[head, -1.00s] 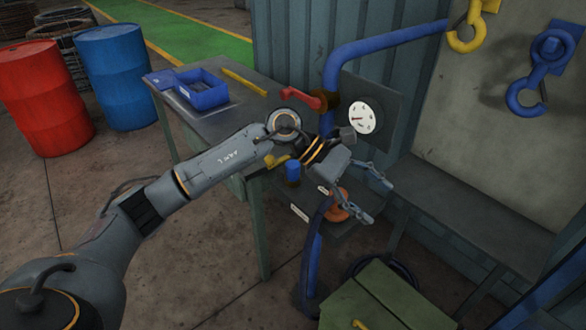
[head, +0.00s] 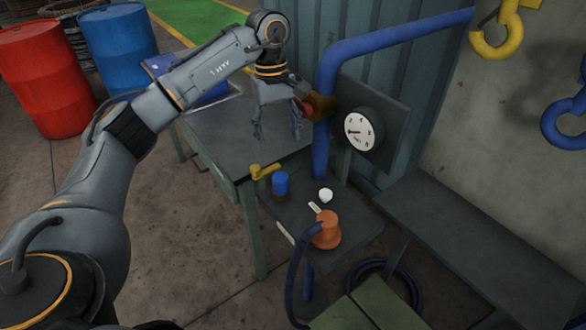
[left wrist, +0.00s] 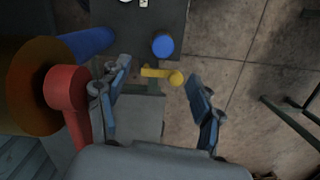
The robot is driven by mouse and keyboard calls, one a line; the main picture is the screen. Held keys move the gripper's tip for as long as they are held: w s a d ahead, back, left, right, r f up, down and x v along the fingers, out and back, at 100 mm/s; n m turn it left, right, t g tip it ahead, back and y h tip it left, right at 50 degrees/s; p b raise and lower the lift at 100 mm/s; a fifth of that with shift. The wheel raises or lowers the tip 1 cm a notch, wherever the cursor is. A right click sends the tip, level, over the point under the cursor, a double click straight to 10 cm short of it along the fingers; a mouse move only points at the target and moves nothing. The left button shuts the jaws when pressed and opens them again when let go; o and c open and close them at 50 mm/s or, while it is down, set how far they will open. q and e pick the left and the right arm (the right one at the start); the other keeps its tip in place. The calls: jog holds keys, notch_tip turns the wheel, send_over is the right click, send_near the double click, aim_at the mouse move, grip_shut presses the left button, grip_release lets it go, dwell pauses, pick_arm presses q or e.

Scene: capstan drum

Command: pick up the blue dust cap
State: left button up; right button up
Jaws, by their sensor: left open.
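The blue dust cap (head: 281,184) stands upright at the left edge of a dark low shelf, beside a yellow valve handle. It also shows as a round blue top in the left wrist view (left wrist: 163,45), ahead of the fingers and between their lines. My left gripper (head: 279,133) points down with its fingers spread and empty, above and behind the cap, apart from it. Its open fingers show in the left wrist view (left wrist: 158,85). My right gripper is not in view.
The yellow handle (head: 264,171) is close left of the cap. A blue pipe (head: 322,130) and gauge (head: 359,131) rise behind. A red lever (left wrist: 67,90) is close beside the left finger.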

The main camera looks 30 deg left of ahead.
aim_at(280, 176)
pick_arm(q)
jog(key=f+p, duration=0.1)
jog(key=f, duration=0.2)
jog(key=shift+s+f, duration=0.15)
jog(key=shift+s, duration=0.05)
jog(key=f, duration=0.4)
jog(key=shift+s+d+p, duration=0.1)
jog(key=shift+d+p, duration=0.1)
jog(key=shift+p, duration=0.2)
jog(key=shift+f, duration=0.45)
jog(key=f+p, duration=0.1)
jog(key=f, duration=0.2)
jog(key=f+p, duration=0.1)
jog(key=shift+s+d+f+p, duration=0.15)
jog(key=shift+s+d+p, duration=0.1)
jog(key=shift+s+p, duration=0.15)
jog(key=shift+f, duration=0.3)
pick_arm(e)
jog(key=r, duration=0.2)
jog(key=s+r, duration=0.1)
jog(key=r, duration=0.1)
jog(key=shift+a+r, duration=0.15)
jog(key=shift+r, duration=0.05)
